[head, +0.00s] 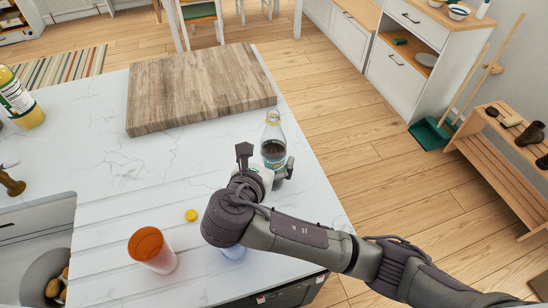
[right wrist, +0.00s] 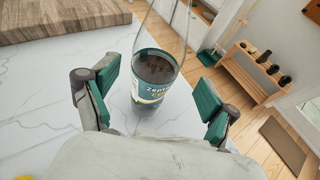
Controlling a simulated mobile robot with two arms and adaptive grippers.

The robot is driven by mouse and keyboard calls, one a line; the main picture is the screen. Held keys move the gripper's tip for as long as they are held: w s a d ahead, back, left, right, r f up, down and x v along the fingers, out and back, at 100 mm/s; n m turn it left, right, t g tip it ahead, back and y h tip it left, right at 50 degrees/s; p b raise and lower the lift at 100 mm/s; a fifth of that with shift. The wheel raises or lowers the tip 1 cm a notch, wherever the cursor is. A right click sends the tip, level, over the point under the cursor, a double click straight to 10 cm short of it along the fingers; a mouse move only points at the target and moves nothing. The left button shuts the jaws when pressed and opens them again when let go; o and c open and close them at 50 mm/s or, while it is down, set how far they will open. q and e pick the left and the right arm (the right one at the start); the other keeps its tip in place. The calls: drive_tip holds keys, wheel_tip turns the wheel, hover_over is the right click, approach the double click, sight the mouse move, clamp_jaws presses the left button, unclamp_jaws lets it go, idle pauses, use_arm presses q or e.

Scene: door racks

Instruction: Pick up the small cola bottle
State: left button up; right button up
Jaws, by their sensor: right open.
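The small cola bottle (head: 273,141) stands upright on the white marble counter, near its right edge. It is clear glass with dark liquid and a teal label, which shows close up in the right wrist view (right wrist: 157,75). My right gripper (head: 264,168) is at the bottle; in the wrist view its green-padded fingers (right wrist: 158,98) are spread apart, one on each side of the bottle. Gaps show between the pads and the bottle. The bottle's base is partly hidden by the gripper. My left gripper is not in view.
A wooden cutting board (head: 200,87) lies behind the bottle. An orange cup (head: 152,250) and a yellow cap (head: 191,215) are at front left. A yellow bottle (head: 17,98) stands at the far left by the sink (head: 30,225). Floor lies beyond the counter's right edge.

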drive_tip(key=shift+w+d+f+p, duration=0.15)
drive_tip(key=shift+w+p, duration=0.35)
drive_tip(key=shift+w, duration=0.3)
drive_tip(key=x, duration=0.2)
drive_tip(key=shift+w+f+p, duration=0.2)
drive_tip(key=shift+w+p, duration=0.05)
drive_tip(key=shift+p, duration=0.05)
drive_tip(key=shift+w+d+f, duration=0.15)
drive_tip(key=shift+w+f, duration=0.1)
drive_tip(key=shift+w, duration=0.2)
drive_tip(key=shift+s, duration=0.1)
drive_tip(key=shift+c, duration=1.4)
drive_tip(key=c, duration=1.3)
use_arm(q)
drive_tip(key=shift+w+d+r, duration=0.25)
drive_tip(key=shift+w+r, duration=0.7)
use_arm(e)
drive_tip(key=shift+r, duration=0.1)
drive_tip(key=shift+c, duration=0.3)
